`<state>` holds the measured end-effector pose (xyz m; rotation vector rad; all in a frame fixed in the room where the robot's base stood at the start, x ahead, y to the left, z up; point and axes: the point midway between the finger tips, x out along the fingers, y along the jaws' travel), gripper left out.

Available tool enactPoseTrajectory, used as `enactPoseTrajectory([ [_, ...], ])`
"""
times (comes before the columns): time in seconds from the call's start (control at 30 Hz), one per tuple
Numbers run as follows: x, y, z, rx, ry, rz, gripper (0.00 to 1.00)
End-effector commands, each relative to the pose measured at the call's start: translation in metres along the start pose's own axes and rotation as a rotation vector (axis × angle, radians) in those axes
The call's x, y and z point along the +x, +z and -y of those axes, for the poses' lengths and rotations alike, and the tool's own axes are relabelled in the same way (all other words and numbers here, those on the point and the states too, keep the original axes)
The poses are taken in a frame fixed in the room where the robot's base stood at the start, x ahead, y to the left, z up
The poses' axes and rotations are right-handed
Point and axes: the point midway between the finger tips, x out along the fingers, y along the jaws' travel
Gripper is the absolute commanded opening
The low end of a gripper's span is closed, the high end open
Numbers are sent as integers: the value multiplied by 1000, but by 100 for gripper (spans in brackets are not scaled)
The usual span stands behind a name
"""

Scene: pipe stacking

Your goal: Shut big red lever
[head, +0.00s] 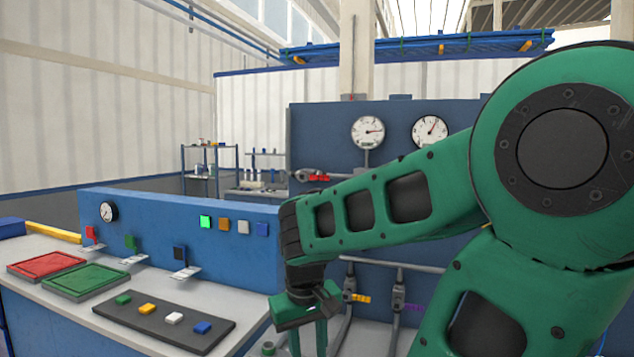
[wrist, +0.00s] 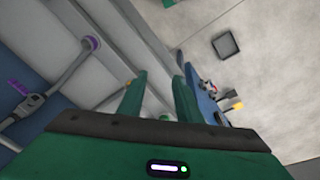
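A red lever handle (head: 318,178) sits on a grey pipe at the tall blue panel (head: 420,150), beyond my forearm. A smaller red lever (head: 90,232) stands at the left of the blue console (head: 180,225). I cannot tell from size alone whether either is fully shut. My green gripper (head: 307,338) points down in front of the panel, right of the console and well below the red handle. In the wrist view its fingers (wrist: 160,98) are apart with nothing between them. No red lever shows in the wrist view.
Yellow (head: 361,299) and purple (head: 413,308) valve handles sit on lower pipes right of my gripper. The white counter (head: 130,310) holds red (head: 45,265) and green (head: 85,280) trays and a dark strip (head: 165,322) with colored blocks. Two gauges are on the panel.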

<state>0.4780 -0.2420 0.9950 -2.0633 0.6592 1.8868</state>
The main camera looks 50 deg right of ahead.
Motion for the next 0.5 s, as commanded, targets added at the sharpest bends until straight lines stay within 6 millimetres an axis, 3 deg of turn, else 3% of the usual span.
enactPoseTrajectory([
  [0.03,-3,-33,-12,-17,53,-39,32],
  [0.1,-11,-79,-34,-46,148,-100,32],
  [0.27,-41,-173,-83,-131,415,-210,32],
  [0.4,-88,-243,-115,-218,697,-269,32],
  [0.5,-132,-281,-126,-279,910,-285,32],
])
